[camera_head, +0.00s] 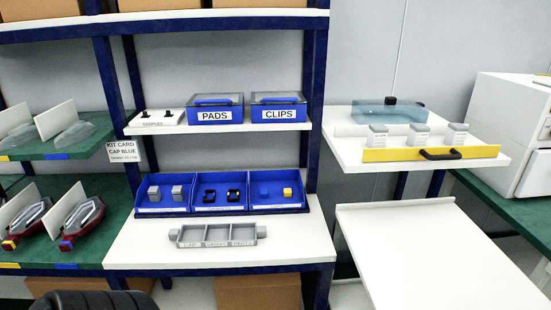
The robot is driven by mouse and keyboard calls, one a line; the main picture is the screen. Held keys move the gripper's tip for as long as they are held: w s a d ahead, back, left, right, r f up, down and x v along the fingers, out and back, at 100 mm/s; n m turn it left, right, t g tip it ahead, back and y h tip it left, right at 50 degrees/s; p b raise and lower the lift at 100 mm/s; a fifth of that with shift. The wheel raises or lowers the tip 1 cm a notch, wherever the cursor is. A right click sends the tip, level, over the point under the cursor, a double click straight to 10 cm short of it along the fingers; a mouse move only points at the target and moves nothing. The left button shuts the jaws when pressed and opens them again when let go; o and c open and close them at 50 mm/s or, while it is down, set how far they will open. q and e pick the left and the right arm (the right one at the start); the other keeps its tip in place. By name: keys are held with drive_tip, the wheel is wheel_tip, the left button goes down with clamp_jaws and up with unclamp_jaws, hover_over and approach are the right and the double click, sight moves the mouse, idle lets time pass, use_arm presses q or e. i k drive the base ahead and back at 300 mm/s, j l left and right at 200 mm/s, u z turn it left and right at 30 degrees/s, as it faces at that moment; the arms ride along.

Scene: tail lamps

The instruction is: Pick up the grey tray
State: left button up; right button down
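The grey tray (217,244) lies flat on the white lower shelf (135,250) of the middle rack. It is long and low, with three compartments side by side, a tab at each end and small labels along its front wall. The compartments look empty. Nothing touches the tray from above. Neither of my grippers is in view, so their distance from the tray does not show.
Blue bins (220,208) with small parts stand just behind the tray. Blue PADS (215,109) and CLIPS (278,108) boxes sit on the shelf above. Dark blue rack posts (315,100) flank the shelf. A bare white table (430,255) is at right.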

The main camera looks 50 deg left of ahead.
sight(233, 234)
drive_tip(key=u, duration=2.05)
drive_tip(key=i+j+u, duration=0.1)
drive_tip(key=i+j, duration=0.4)
drive_tip(key=i, duration=0.2)
